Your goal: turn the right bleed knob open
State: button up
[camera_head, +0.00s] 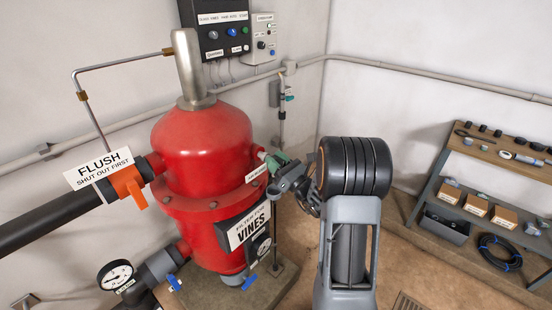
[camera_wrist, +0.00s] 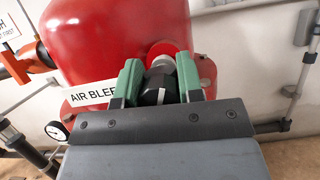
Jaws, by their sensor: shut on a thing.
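The bleed knob (camera_wrist: 158,88) is black with a white line on its face. It sits in front of a pale round fitting (camera_wrist: 162,55) on the side of the red tank (camera_head: 205,150). A white label (camera_wrist: 93,94) reading "AIR BLEE…" is beside it, partly covered. My gripper (camera_wrist: 168,74) has its green fingers on either side of the knob and is shut on it. In the head view my gripper (camera_head: 278,164) reaches the tank's right side, and the knob is hidden behind the fingers there.
An orange valve handle (camera_head: 128,186) with a "FLUSH" sign (camera_head: 98,168) is at the tank's left. A pressure gauge (camera_head: 115,275) and blue-handled valves (camera_head: 249,283) are low down. Shelves (camera_head: 480,215) with boxes stand at the right. Floor between tank and shelves looks clear.

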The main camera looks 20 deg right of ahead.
jog(key=m+h+p, duration=0.1)
jog(key=m, duration=0.1)
jog(key=m+h, duration=0.1)
jog(key=m, duration=0.2)
jog(key=shift+d+r+t+h+p, duration=0.1)
jog(key=shift+t+h+p, duration=0.2)
jog(key=shift+t+p, duration=0.1)
jog(key=shift+w+d+m+h+p, duration=0.1)
jog(key=shift+m+h+p, duration=0.45)
jog(key=shift+m, duration=0.85)
jog(key=shift+d+m+h+p, duration=0.1)
jog(key=shift+m+h+p, duration=0.4)
jog(key=shift+m, duration=0.9)
jog(key=shift+f+m+h, duration=0.2)
jog(key=shift+m+h, duration=0.1)
jog(key=shift+h, duration=0.05)
jog(key=o, duration=0.9)
